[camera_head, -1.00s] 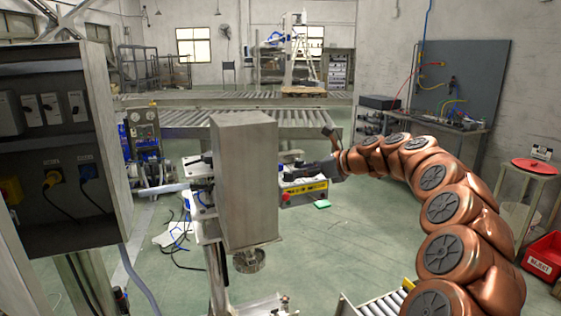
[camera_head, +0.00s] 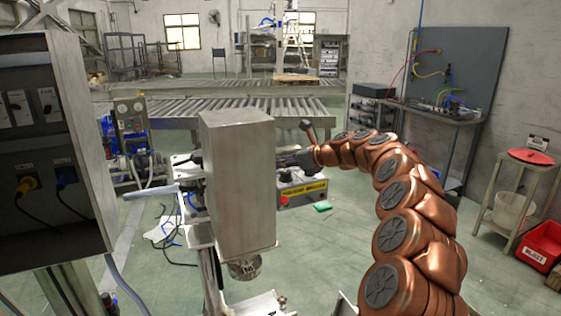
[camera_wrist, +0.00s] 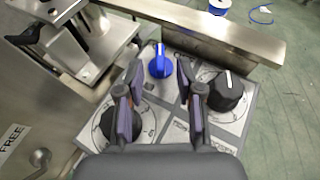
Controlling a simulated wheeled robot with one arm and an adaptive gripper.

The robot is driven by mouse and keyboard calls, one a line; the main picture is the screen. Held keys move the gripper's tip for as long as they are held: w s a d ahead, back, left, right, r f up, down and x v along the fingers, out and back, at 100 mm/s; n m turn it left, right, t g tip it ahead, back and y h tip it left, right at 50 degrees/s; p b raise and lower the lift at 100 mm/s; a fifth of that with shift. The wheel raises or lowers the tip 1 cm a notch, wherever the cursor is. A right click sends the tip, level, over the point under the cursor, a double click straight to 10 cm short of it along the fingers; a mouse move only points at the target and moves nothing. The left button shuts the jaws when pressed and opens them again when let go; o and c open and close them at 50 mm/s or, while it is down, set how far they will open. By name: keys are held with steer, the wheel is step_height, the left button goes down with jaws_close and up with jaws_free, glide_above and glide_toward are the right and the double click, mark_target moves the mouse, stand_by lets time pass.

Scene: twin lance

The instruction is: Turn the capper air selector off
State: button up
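In the wrist view a light panel carries a blue knob (camera_wrist: 160,66) at the top middle, a black dial (camera_wrist: 122,122) at the left and another black dial (camera_wrist: 226,92) at the right. Scale marks surround the dials; the labels are too small to read, so I cannot tell which is the capper air selector. My gripper (camera_wrist: 160,108) is open, its two fingers apart over the panel, with the blue knob ahead of the gap and nothing between them. The left finger partly covers the left dial. In the head view my gripper (camera_head: 285,158) is beside the tall metal housing, its tips partly hidden.
The tall metal housing (camera_head: 238,190) stands left of my arm. A metal bar (camera_wrist: 205,30) runs behind the panel, and a metal bracket (camera_wrist: 70,35) is at its left. An electrical cabinet (camera_head: 50,150) is at the far left.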

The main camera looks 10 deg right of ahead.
steer(key=shift+x, duration=0.85)
steer(key=shift+c, duration=0.3)
jaws_close()
